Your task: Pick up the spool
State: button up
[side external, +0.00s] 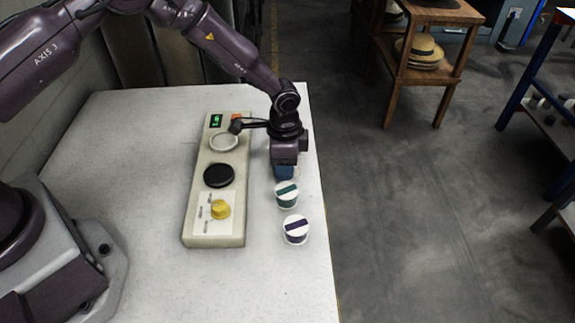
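Three spools stand in a row near the table's right edge. The nearest has a white top with a dark purple band (296,229). The middle spool has a white top with a green band (287,194). The farthest spool, blue (284,172), is mostly hidden by my gripper (284,164). My gripper points down right over this blue spool, at or very close to its top. The fingers cannot be made out, so I cannot tell whether they are open, shut or touching the spool.
A beige control panel (230,185) lies left of the spools, with a green display, red button, white ring, black disc (219,175) and yellow knob (221,209). The white table (140,150) is clear to its left. A wooden shelf with straw hats (420,50) stands beyond.

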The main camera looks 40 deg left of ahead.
jog(key=shift+c, duration=0.7)
jog(key=shift+r, duration=0.55)
notch_tip(320, 180, up, 3)
jog(key=shift+s+f, duration=0.1)
jog(key=shift+f, duration=0.1)
jog(key=s+a+r, duration=0.3)
jog(key=s+r, duration=0.6)
jog(key=s, duration=0.3)
jog(key=shift+s+a+f+n, duration=0.15)
jog(key=shift+a+f+n, duration=0.2)
jog(key=shift+a+f, duration=0.55)
jog(key=shift+s+a+f+n, duration=0.15)
jog(key=shift+a+f+n, duration=0.25)
jog(key=shift+f, duration=1.05)
jog(key=shift+s+a+f+n, duration=0.15)
jog(key=shift+a+f+n, duration=0.35)
jog(key=shift+f, duration=0.65)
